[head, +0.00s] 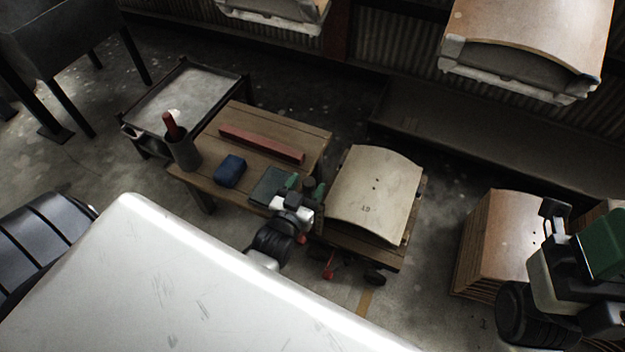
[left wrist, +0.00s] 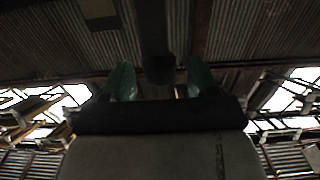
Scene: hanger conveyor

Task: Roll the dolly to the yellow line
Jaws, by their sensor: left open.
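The dolly (head: 385,257) is a low wooden platform on dark wheels with red parts. It carries a curved pale panel (head: 375,190). A short yellow line (head: 364,301) shows on the floor just in front of it. My left gripper (head: 307,186) is at the dolly's left side, near the table's corner. Its green fingers are open, with a dark upright piece between them. In the left wrist view the fingers (left wrist: 161,80) stand apart on both sides of a dark post (left wrist: 154,40); I cannot tell whether they touch it. My right arm is at the right edge, its fingertips unclear.
A wooden table (head: 275,130) left of the dolly holds a red bar (head: 262,144), a blue block (head: 229,171) and a dark cup (head: 184,152). A stack of brown panels (head: 497,240) stands to the right. Curved panels hang above at the back. Bare floor lies between dolly and stack.

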